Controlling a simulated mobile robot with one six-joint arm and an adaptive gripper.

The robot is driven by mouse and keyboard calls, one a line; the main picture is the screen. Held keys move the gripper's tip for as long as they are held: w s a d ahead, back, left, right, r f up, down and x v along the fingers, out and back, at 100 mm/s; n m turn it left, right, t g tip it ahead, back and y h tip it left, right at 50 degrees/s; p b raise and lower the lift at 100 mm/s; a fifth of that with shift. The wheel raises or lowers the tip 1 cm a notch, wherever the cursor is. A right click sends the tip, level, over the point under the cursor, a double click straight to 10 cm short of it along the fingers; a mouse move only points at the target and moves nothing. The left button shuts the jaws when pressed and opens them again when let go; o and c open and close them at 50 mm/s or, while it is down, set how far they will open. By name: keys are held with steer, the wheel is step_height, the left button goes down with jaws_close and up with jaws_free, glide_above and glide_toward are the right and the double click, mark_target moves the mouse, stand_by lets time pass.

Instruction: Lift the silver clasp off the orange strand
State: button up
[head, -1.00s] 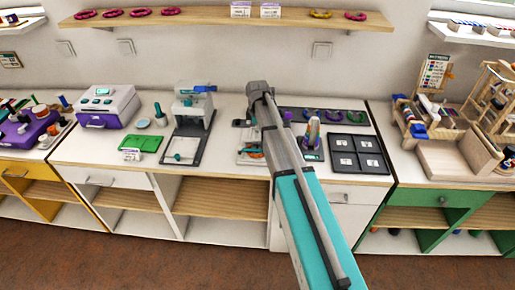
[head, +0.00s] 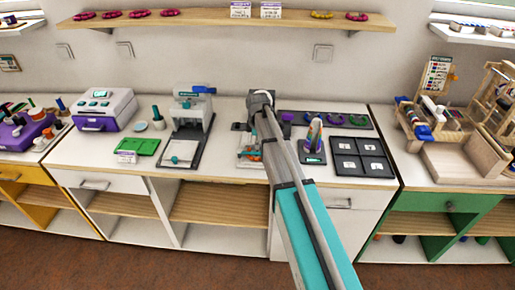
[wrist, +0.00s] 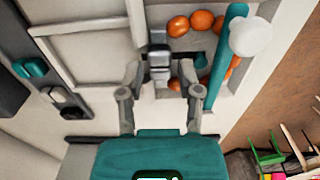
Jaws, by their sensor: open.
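Orange beads (wrist: 201,19) of the strand curve at the upper right of the wrist view, on a pale board. A silver-grey clasp (wrist: 159,64) appears between the two fingers of my gripper (wrist: 160,75), which are apart with a gap on either side of it. Whether the fingertips are down at its height I cannot tell. A teal bar (wrist: 219,65) with a white round knob (wrist: 250,36) crosses the right side of the strand. In the head view a little orange (head: 255,154) shows left of my arm. My arm hides the fingers and clasp there.
A press-like device (head: 190,110) and a green tray (head: 135,147) stand left of my arm. A striped upright object (head: 313,135) and a dark sectioned tray (head: 361,157) are to the right. A wall shelf (head: 215,17) runs above. The counter's front edge is close.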

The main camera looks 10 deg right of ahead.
jaws_close()
steer(key=shift+r+p, duration=0.6)
stand_by(1.2)
steer(key=shift+r+p, duration=2.3)
steer(key=shift+r, duration=0.05)
steer(key=shift+r, duration=0.1)
